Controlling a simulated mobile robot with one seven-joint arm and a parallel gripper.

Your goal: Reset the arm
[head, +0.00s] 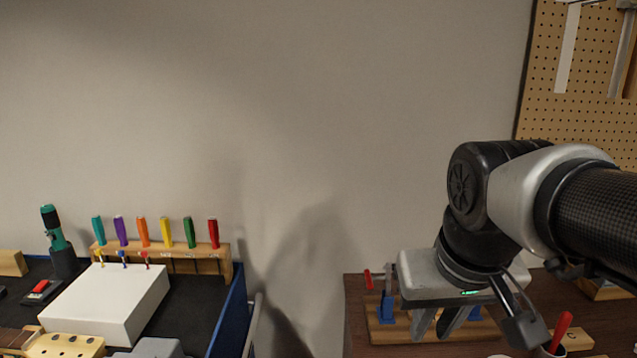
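My arm comes in from the right edge in the head view and bends down over the brown table (358,318). My gripper (440,325) hangs below the wrist and points down. Its two dark fingers stand apart with a gap between them, and I see nothing held there. A wooden block with blue parts (386,308) stands behind and beside the fingers. I cannot tell whether they touch it.
Left stands a blue-sided cart (232,315) with a screwdriver rack (183,262), a white box (105,300) and a guitar headstock (65,345). A red-handled tool (561,328) stands near my gripper. A pegboard (560,110) hangs right. A gap separates cart and table.

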